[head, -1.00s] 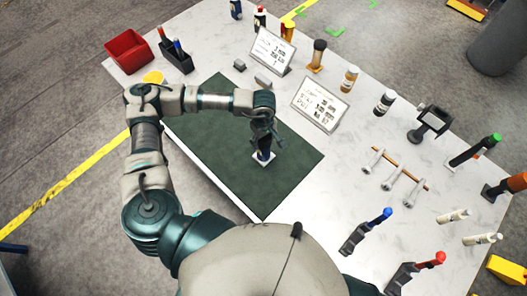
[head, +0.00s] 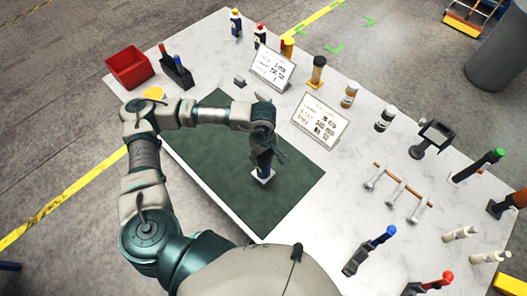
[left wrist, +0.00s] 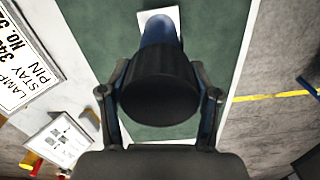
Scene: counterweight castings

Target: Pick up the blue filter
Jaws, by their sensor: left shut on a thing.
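The blue filter (head: 264,163) stands upright on a small white square plate (head: 264,177) on the dark green mat (head: 215,165). In the left wrist view its black round top faces me, with the blue body (left wrist: 160,32) beyond it. My left gripper (head: 263,146) comes down over it from above. In the left wrist view the two fingers of the left gripper (left wrist: 160,95) lie on either side of the black top, shut on it. I cannot tell whether the base is clear of the plate. My right gripper is not in view.
Two white sign cards (head: 271,69) (head: 320,120) stand behind the mat. A red bin (head: 130,68) and a dark holder (head: 176,70) are at the left back. Several bottles and tools stand on the right of the white table (head: 345,190). The mat around the filter is clear.

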